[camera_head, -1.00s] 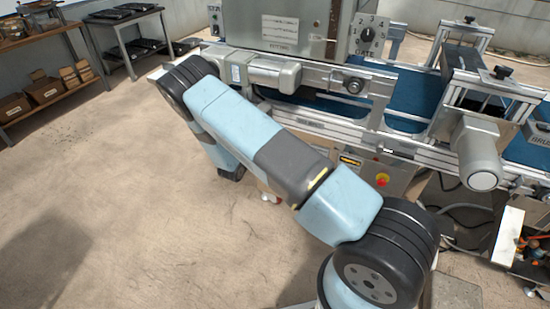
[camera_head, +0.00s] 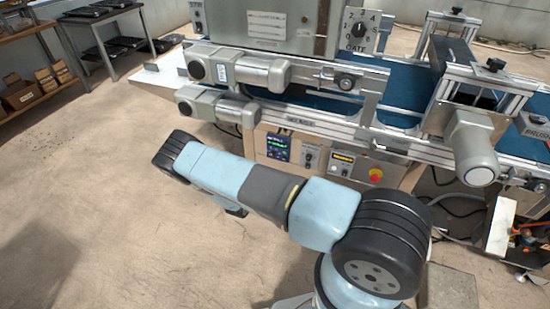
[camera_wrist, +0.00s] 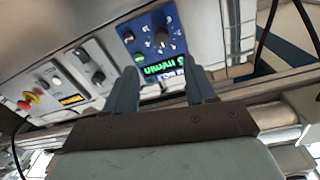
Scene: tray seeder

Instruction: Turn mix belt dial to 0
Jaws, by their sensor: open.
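The mix belt dial cannot be singled out, as the small labels are unreadable. In the wrist view, a blue panel (camera_wrist: 147,28) with black knobs and a green-lit "m/min" display (camera_wrist: 161,69) lies beyond my gripper (camera_wrist: 161,88). My gripper's two dark fingers are apart with nothing between them, and their tips overlap the panel's lower part in the picture. Beside it, a grey plate (camera_wrist: 88,64) carries two black dials.
A red emergency button (camera_head: 376,175) and amber display (camera_head: 342,157) are right of the dials. A separate GATE dial (camera_head: 357,29) is higher up. Two grey motors (camera_head: 243,70) (camera_head: 216,104) and metal rails overhang the lower controls. Open floor (camera_head: 90,190) lies left.

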